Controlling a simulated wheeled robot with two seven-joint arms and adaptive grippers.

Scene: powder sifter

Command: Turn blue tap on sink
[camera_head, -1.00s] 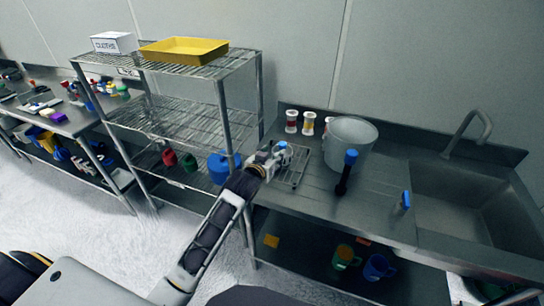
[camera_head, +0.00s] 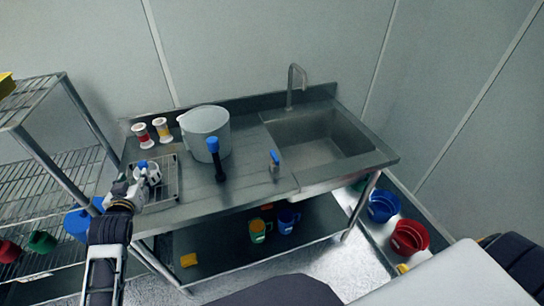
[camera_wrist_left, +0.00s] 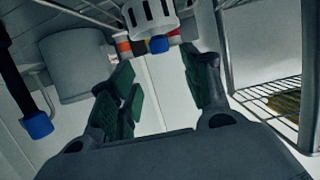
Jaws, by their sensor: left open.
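The sink (camera_head: 318,140) is a steel basin in the counter, under a tall curved spout (camera_head: 291,85). A small blue-handled tap (camera_head: 274,158) stands at the counter's front, left of the basin. My left gripper (camera_head: 138,181) is at the counter's left end, well left of the tap, near a wire rack. Its jaws (camera_wrist_left: 155,95) are open in the left wrist view with nothing between them. A white slotted object with a blue tip (camera_wrist_left: 150,18) shows beyond the fingers. My right gripper is not in view.
A grey bucket (camera_head: 208,130) and an upright black tool with a blue top (camera_head: 217,160) stand between my left gripper and the tap. Wire shelving (camera_head: 50,165) is beside the counter.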

